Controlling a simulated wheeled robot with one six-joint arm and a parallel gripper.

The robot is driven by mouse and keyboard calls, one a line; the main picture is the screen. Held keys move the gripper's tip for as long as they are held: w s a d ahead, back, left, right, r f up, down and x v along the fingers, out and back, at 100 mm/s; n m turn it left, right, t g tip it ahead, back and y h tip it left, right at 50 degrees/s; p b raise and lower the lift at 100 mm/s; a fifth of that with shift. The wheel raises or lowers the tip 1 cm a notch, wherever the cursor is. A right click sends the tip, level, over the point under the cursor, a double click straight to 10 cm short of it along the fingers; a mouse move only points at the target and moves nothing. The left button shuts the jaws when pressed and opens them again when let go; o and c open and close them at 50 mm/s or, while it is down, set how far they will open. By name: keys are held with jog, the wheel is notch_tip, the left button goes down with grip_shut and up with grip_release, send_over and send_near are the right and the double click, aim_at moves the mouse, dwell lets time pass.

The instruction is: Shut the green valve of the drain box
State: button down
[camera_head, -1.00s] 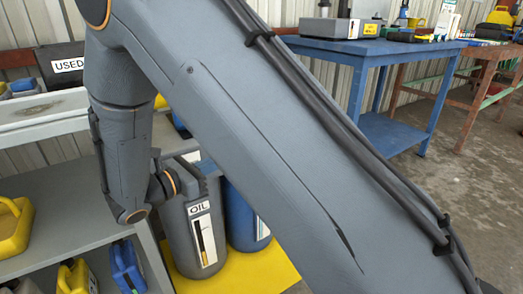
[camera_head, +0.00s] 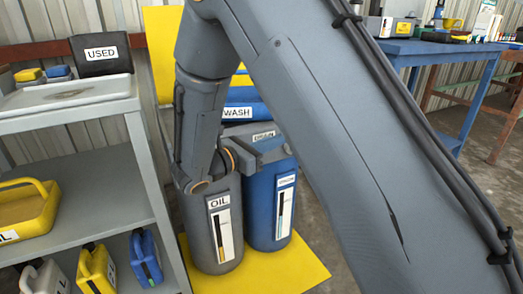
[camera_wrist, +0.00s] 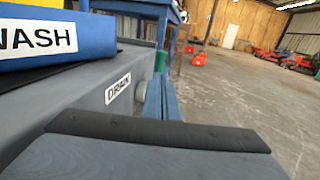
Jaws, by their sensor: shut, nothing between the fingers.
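The drain box (camera_wrist: 92,92) is a grey box with a white DRAIN label, at the left in the wrist view. In the head view its label (camera_head: 263,135) shows behind my wrist, above the drums. A round grey fitting (camera_wrist: 140,96) sticks out of the box's face beside the label. A small green upright piece (camera_wrist: 160,61) shows just beyond it; I cannot tell whether it is the valve handle. My gripper (camera_wrist: 160,130) is shut and empty, in front of the box's labelled face. In the head view my arm hides much of the box.
A blue WASH container (camera_wrist: 50,38) sits above the box. A grey OIL drum (camera_head: 203,230) and a blue drum (camera_head: 262,205) stand on a yellow mat (camera_head: 300,268). A grey shelf (camera_head: 90,185) with jugs is at left. A blue table (camera_head: 445,50) stands at right. Open floor lies right.

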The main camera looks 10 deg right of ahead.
jog(key=b+x, duration=0.1)
jog(key=x, duration=0.3)
jog(key=shift+w+d, duration=0.15)
jog(key=shift+d, duration=0.1)
jog(key=shift+a+r+p, duration=0.1)
jog(key=shift+r+p, duration=0.1)
jog(key=shift+p, duration=0.15)
